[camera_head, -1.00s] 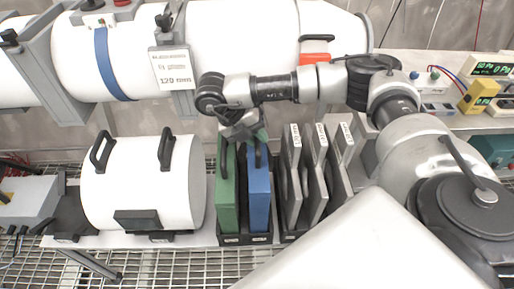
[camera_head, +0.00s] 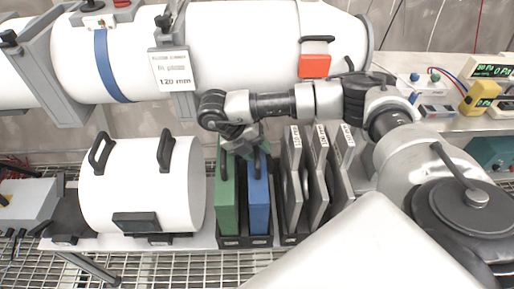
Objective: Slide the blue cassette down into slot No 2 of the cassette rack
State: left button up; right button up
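The blue cassette (camera_head: 259,205) stands upright in a black-based rack (camera_head: 245,241), just right of a green cassette (camera_head: 227,200). Both have dark handles on top. My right gripper (camera_head: 249,152) is over the tops of the two cassettes, at the blue cassette's handle. Its fingertips are small and partly hidden by the wrist, so I cannot tell whether they grip the handle. Slot numbers on the rack are too small to read, and the cassettes' lower ends are hidden in its base. My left gripper is not in view.
Several grey labelled plates (camera_head: 318,185) stand close right of the blue cassette. A white cylinder with black handles (camera_head: 140,185) lies to the left. A large white pipe (camera_head: 240,45) runs behind my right arm. Wire-mesh shelving (camera_head: 190,265) lies in front.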

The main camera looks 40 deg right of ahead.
jog(key=shift+w+a+r, duration=0.1)
jog(key=shift+r, duration=0.2)
jog(key=p+v, duration=0.1)
jog(key=v, duration=1)
jog(key=shift+a+r+p, duration=0.2)
jog(key=shift+p, duration=0.15)
